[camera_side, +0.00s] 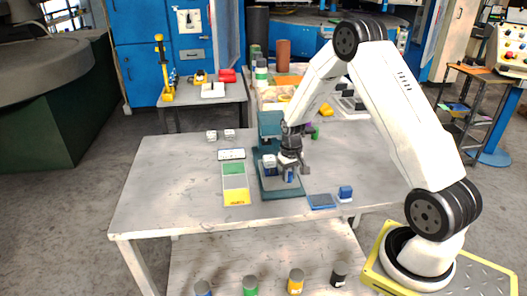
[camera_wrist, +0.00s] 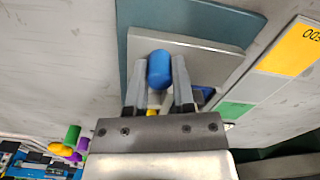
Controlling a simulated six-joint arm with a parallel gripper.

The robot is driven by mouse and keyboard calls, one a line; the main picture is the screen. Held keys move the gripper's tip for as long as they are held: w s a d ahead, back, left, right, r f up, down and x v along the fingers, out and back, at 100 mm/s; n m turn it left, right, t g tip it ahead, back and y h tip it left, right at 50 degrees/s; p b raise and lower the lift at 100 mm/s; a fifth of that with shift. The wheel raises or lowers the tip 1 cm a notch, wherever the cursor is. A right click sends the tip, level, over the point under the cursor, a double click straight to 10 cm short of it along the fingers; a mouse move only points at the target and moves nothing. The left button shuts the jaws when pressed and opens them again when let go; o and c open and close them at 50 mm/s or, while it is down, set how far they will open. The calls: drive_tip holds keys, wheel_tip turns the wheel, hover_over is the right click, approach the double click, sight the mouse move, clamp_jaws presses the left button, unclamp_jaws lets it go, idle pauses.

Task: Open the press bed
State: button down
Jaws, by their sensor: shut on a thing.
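The press (camera_side: 270,128) is a teal frame on a teal base plate, standing on the grey table. Its bed (camera_wrist: 215,60) is a silver plate lying on the teal base (camera_wrist: 205,15) in the wrist view. A blue rounded handle (camera_wrist: 160,68) stands up at the bed and also shows in the side view (camera_side: 290,175). My gripper (camera_wrist: 158,80) has its two fingers on either side of the handle and is shut on it. In the side view my gripper (camera_side: 291,168) is low over the bed, partly hiding it. A blue and white block (camera_side: 269,161) is beside my gripper.
A strip with green, grey and yellow fields (camera_side: 235,182) lies left of the press, with a small white tray (camera_side: 231,154) and two white dies behind. A blue pad (camera_side: 321,201) and blue block (camera_side: 345,192) lie to the right. The table's left side is clear.

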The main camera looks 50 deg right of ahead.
drive_tip(key=shift+s+a, duration=1.5)
drive_tip(key=shift+a, duration=0.05)
drive_tip(key=shift+c, duration=2.3)
unclamp_jaws()
drive_tip(key=shift+r, duration=0.1)
wheel_tip(320, 180, up, 8)
drive_tip(key=shift+f, duration=0.2)
